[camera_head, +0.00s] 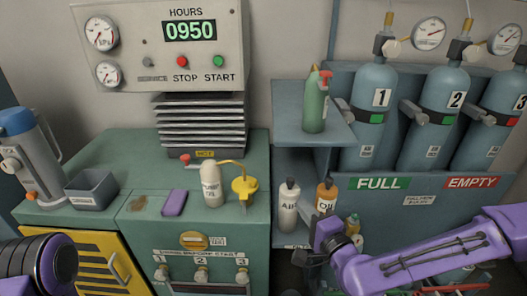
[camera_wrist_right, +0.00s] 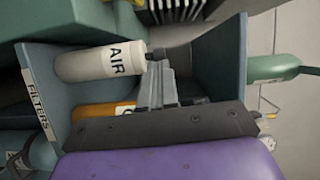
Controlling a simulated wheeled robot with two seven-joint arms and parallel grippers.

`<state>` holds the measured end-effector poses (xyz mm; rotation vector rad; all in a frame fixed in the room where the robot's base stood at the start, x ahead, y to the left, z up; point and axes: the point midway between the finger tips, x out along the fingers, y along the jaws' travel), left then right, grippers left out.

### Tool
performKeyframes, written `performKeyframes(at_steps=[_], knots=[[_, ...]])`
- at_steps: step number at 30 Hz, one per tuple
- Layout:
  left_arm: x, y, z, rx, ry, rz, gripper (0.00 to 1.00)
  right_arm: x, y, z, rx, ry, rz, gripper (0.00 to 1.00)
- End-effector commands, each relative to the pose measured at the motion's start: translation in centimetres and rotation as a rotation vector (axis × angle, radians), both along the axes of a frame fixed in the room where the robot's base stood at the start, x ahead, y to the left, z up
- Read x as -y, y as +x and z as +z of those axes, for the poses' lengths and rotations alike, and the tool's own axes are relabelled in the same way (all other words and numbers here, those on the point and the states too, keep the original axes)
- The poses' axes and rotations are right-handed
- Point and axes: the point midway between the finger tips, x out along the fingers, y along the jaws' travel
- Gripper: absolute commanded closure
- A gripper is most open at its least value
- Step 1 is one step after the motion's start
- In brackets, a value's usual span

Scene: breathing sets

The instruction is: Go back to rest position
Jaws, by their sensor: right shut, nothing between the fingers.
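My right arm (camera_head: 425,262) reaches in from the right in the head view. Its dark gripper (camera_head: 320,228) is in front of the lower shelf, close below the AIR and OIL bottles. In the right wrist view the gripper's fingers (camera_wrist_right: 158,75) are together, with nothing between them. The white AIR bottle (camera_head: 288,207) stands on the shelf and also shows beside the fingers in the wrist view (camera_wrist_right: 95,64). The orange OIL bottle (camera_head: 326,196) is partly hidden behind the gripper. Of my left arm only a purple and black link (camera_head: 55,262) shows; its gripper is out of view.
A green bottle (camera_head: 314,106) stands on the upper shelf.

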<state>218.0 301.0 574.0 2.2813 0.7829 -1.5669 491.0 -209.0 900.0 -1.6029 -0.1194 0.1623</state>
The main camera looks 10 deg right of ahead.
Motion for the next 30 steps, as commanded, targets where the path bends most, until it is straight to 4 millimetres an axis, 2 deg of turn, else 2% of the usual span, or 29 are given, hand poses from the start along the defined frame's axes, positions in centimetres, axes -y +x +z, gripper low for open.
performKeyframes(at_steps=[2, 4, 5, 8, 9, 11, 12, 14, 15, 16, 18, 22, 25, 30], knots=[[0.0, 0.0, 0.0, 0.0, 0.0, 0.0, 1.0, 0.1, 0.1, -0.6, -0.022, -0.034, -0.004, 1.0], [0.0, 0.0, 0.0, 0.0, 0.0, 0.0, 1.0, 0.9, 0.0, -2.8, -0.111, -0.085, -0.035, 1.0], [0.0, 0.0, 0.0, 0.0, 0.0, 0.0, 1.0, 1.1, -0.4, -4.6, -0.171, -0.13, -0.039, 1.0], [0.0, 0.0, 0.0, 0.0, 0.0, 0.0, 1.0, 1.9, -2.9, -11.7, -0.396, -0.297, -0.03, 1.0], [0.0, 0.0, 0.0, 0.0, 0.0, 0.0, 1.0, 2.4, -4.4, -14.6, -0.488, -0.371, -0.022, 1.0], [0.0, 0.0, 0.0, 0.0, 0.0, 0.0, 1.0, 3.4, -7.3, -18.8, -0.627, -0.488, -0.003, 1.0], [0.0, 0.0, 0.0, 0.0, 0.0, 0.0, 1.0, 4.2, -9.5, -21.5, -0.721, -0.57, 0.013, 1.0], [0.0, 0.0, 0.0, 0.0, 0.0, 0.0, 1.0, 5.7, -13.2, -25.0, -0.855, -0.702, 0.045, 1.0], [0.0, 0.0, 0.0, 0.0, 0.0, 0.0, 1.0, 6.7, -15.8, -27.0, -0.935, -0.789, 0.071, 1.0], [0.0, 0.0, 0.0, 0.0, 0.0, 0.0, 1.0, 7.5, -17.7, -28.2, -0.989, -0.852, 0.091, 1.0], [0.0, 0.0, 0.0, 0.0, 0.0, 0.0, 1.0, 8.9, -21.5, -30.3, -1.085, -0.979, 0.145, 1.0], [0.0, 0.0, 0.0, 0.0, 0.0, 0.0, 1.0, 9.5, -26.0, -32.2, -1.156, -1.11, 0.262, 1.0], [0.0, 0.0, 0.0, 0.0, 0.0, 0.0, 1.0, 9.4, -27.3, -32.7, -1.176, -1.119, 0.291, 1.0], [0.0, 0.0, 0.0, 0.0, 0.0, 0.0, 1.0, 9.3, -27.3, -32.7, -1.177, -1.116, 0.29, 1.0]])
